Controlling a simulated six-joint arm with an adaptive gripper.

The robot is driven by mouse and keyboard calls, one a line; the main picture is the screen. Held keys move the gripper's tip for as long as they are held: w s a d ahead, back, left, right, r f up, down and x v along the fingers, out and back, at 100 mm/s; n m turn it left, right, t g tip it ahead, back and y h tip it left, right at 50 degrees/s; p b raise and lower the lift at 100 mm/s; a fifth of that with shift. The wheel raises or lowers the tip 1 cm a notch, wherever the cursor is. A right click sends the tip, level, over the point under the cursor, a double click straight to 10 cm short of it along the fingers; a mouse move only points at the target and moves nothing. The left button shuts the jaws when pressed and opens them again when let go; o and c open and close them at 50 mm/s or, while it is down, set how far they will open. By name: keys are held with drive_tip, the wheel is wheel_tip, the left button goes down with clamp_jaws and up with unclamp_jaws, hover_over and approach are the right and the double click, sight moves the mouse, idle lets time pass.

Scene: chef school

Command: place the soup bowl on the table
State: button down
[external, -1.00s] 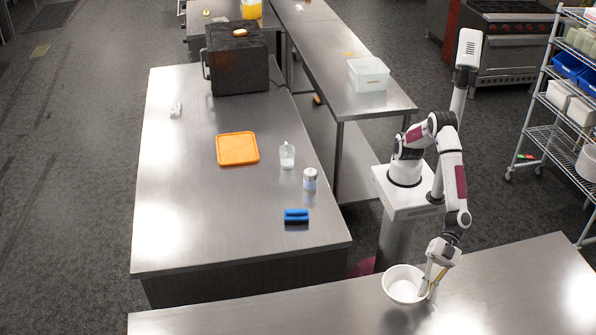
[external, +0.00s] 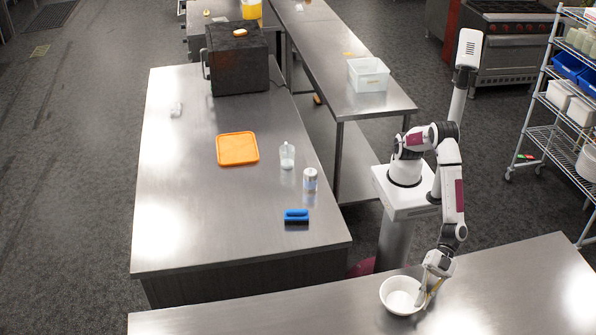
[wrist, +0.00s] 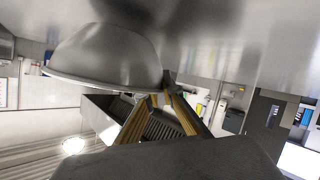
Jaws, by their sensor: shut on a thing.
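The white soup bowl (external: 402,294) is upright at the front metal table (external: 330,312), in the external view. My gripper (external: 428,292) is shut on the bowl's right rim, with its fingers pointing down. In the wrist view the bowl (wrist: 115,55) fills the upper left as a dark, shaded dome, its rim at the gripper fingers (wrist: 165,95). The bowl is very close to the table surface, but I cannot tell whether its base touches it.
The left metal table holds an orange tray (external: 238,149), a clear bottle (external: 287,156), a can (external: 310,180), a blue brush (external: 296,216) and a dark oven-like box (external: 237,60). The front table is clear on both sides of the bowl.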

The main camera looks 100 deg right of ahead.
drive_tip(key=shift+f, duration=0.45)
drive_tip(key=shift+f, duration=0.15)
drive_tip(key=c, duration=2.2)
unclamp_jaws()
drive_tip(key=shift+s+d+r, duration=0.25)
drive_tip(key=shift+s+r, duration=0.05)
drive_tip(key=shift+v, duration=5.6)
drive_tip(key=shift+w+f, duration=0.1)
